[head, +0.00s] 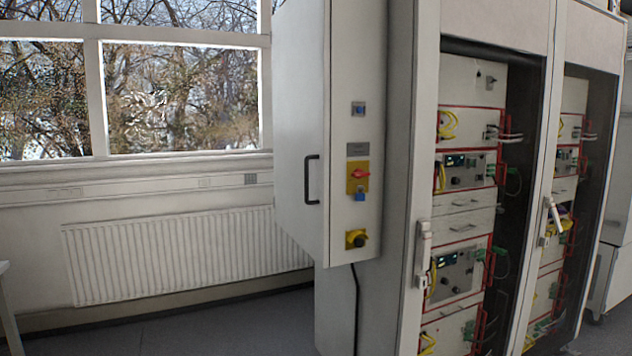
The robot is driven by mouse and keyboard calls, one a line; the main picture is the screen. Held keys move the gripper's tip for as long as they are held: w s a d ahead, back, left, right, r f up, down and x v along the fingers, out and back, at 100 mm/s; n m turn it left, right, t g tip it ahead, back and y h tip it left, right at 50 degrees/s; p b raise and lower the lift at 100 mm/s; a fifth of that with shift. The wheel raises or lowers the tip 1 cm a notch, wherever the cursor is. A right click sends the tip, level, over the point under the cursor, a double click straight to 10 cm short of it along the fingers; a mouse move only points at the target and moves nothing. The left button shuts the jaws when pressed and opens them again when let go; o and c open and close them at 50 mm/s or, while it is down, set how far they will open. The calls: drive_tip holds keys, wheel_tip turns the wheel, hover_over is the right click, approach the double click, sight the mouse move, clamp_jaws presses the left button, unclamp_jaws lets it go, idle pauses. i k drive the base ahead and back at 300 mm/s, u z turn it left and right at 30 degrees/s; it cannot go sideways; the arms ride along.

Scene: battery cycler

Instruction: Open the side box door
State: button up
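The side box (341,215) is a tall pale grey box fixed to the left side of the large cabinet. Its door (292,110) is the face on the left, with a black bar handle (311,180) near the edge by the switch panel. The door looks shut. The panel beside it carries a red rotary switch on a yellow plate (357,176), a small blue-grey switch (358,108) and a yellow-and-black knob (356,239). My gripper is not in view.
The large cabinet (396,200) stands right, with two glass-fronted bays of electronics and white door handles (423,255). A radiator (185,253) and windows line the left wall. Dark floor (220,325) in front of the radiator is clear. A black cable (356,300) hangs below the box.

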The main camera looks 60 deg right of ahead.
sight(300, 33)
drive_tip(key=u, duration=0.05)
drive_tip(key=i, duration=1)
drive_tip(key=z, duration=0.05)
